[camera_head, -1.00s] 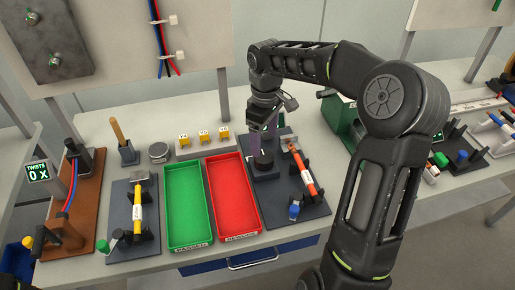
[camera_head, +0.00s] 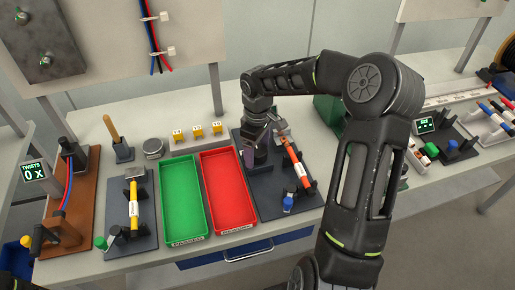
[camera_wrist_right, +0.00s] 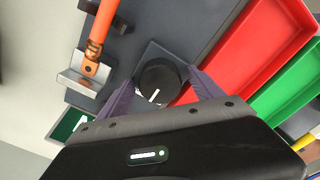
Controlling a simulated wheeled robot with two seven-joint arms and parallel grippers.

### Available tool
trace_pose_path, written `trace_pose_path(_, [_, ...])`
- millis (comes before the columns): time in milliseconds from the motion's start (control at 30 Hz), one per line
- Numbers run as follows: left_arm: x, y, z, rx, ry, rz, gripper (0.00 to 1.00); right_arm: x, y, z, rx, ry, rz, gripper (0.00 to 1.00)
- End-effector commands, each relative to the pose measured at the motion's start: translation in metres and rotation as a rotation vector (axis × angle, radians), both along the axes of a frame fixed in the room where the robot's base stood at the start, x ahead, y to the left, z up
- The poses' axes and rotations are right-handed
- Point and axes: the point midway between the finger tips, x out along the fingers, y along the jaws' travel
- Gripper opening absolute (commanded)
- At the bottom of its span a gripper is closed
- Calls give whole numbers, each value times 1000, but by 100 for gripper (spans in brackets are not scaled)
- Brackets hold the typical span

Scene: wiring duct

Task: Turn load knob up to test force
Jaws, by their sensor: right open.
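The load knob (camera_wrist_right: 158,82) is a round black knob with a white pointer line, on a dark square base (camera_wrist_right: 175,60) in the right wrist view. My right gripper (camera_wrist_right: 168,84) is open, with its purple fingers on either side of the knob; I cannot tell whether they touch it. In the head view my right gripper (camera_head: 250,155) points down over the dark test plate (camera_head: 285,205), and it hides the knob there. A small green display (camera_wrist_right: 72,122) is partly visible in the wrist view, its reading unclear. My left gripper is not in view.
An orange-handled tool (camera_head: 296,168) lies in holders right of my right gripper. The red tray (camera_head: 230,190) and green tray (camera_head: 183,200) are to its left. A blue-capped part (camera_head: 288,202) stands near the plate's front.

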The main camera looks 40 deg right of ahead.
Motion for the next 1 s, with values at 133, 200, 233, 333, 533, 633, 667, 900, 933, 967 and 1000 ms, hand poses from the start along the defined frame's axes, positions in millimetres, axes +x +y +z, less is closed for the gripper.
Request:
trace_pose_path(133, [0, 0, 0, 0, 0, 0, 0, 0, 0, 0, 0, 0, 0, 76])
trace_pose_path(200, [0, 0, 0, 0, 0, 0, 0, 0, 0, 0, 0, 0, 0, 74])
trace_pose_path(233, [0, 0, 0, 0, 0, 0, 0, 0, 0, 0, 0, 0, 0, 72])
trace_pose_path(333, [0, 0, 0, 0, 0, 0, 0, 0, 0, 0, 0, 1, 0, 63])
trace_pose_path(533, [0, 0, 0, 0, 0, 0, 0, 0, 0, 0, 0, 1, 0, 47])
trace_pose_path(633, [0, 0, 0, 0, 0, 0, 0, 0, 0, 0, 0, 1, 0, 39])
trace_pose_path(667, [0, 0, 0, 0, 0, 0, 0, 0, 0, 0, 0, 1, 0, 36])
trace_pose_path(900, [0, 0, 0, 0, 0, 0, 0, 0, 0, 0, 0, 1, 0, 17])
trace_pose_path(933, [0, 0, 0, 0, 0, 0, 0, 0, 0, 0, 0, 1, 0, 14])
trace_pose_path(967, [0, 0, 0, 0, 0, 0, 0, 0, 0, 0, -1, 0, 0, 13])
trace_pose_path(1000, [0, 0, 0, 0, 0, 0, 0, 0, 0, 0, -1, 0, 0, 13])
